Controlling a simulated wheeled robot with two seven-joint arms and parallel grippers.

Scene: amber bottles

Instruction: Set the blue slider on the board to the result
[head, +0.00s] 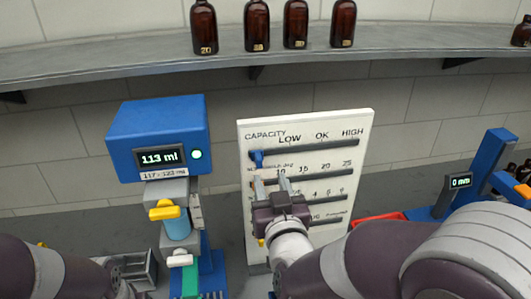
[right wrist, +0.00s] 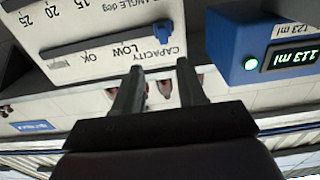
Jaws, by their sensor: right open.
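A white board (head: 358,180) stands upright, with slotted rows labelled CAPACITY, angle and others. The blue slider (head: 257,158) sits at the left end of the top CAPACITY slot, left of LOW. A blue measuring device (head: 180,112) shows 113 ml on its display, with a green light and a label reading 117 - 123 ml. My right gripper (head: 271,184) is open in front of the board, its fingertips just below the slider. My left gripper is not visible.
Several amber bottles (head: 257,26) stand on the grey shelf (head: 120,64) above. A blue gauge (head: 487,165) reading 0 mm stands at the right, near a red tray (head: 384,217). A yellow lever (head: 164,210) sticks out below the measuring device.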

